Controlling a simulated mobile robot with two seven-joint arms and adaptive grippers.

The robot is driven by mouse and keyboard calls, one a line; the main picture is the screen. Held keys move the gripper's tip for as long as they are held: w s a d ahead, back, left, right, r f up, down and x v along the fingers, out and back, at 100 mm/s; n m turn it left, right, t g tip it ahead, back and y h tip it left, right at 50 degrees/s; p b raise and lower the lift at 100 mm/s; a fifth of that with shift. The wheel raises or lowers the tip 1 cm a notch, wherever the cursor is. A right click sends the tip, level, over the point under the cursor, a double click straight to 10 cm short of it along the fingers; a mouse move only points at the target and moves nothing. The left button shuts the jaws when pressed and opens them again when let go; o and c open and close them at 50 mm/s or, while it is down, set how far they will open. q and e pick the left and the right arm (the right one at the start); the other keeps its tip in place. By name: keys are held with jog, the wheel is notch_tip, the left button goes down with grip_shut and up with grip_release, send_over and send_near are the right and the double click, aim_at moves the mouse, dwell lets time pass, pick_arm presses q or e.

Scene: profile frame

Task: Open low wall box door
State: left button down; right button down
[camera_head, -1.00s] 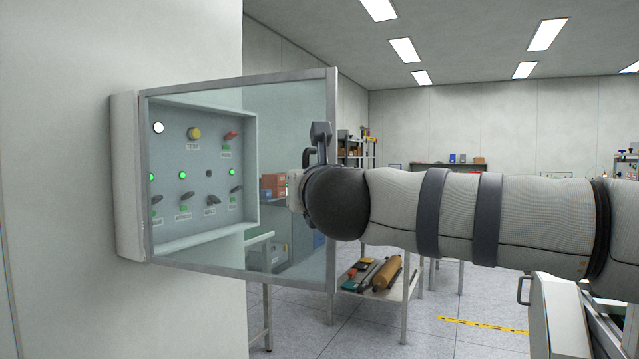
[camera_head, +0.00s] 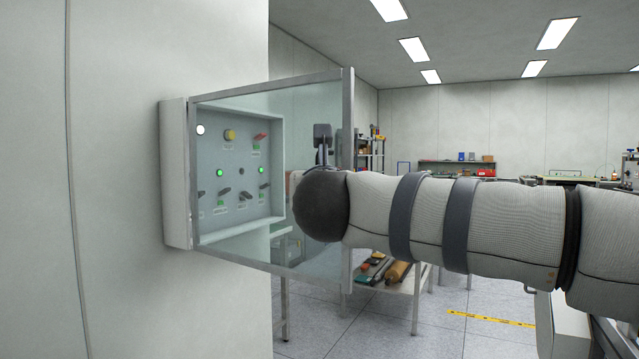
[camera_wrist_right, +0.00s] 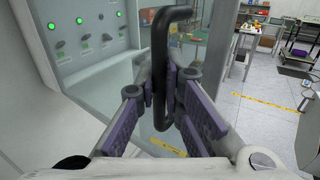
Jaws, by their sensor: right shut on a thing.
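The wall box (camera_head: 176,175) is a shallow grey-white case on the wall at the left in the head view. Its glass door (camera_head: 310,105), framed in grey metal, stands swung out from the box, hinged at the left. The dark bar handle (camera_head: 322,140) sits near the door's free edge, partly hidden by my right arm. In the right wrist view the handle (camera_wrist_right: 160,45) runs upright between the purple-padded fingers of my right gripper (camera_wrist_right: 165,88), which is shut on it. In the head view my own arm hides this gripper. My left gripper is not in view.
The panel (camera_head: 236,150) inside the box carries green lights, knobs and switches. A low table (camera_head: 405,293) with tools and a roll stands behind the door. Yellow floor tape (camera_head: 490,318) lies at the right, with open floor around it.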

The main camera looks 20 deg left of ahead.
jog(key=c, duration=1.7)
grip_release()
jog(key=v, duration=1.2)
jog(key=shift+f, duration=0.1)
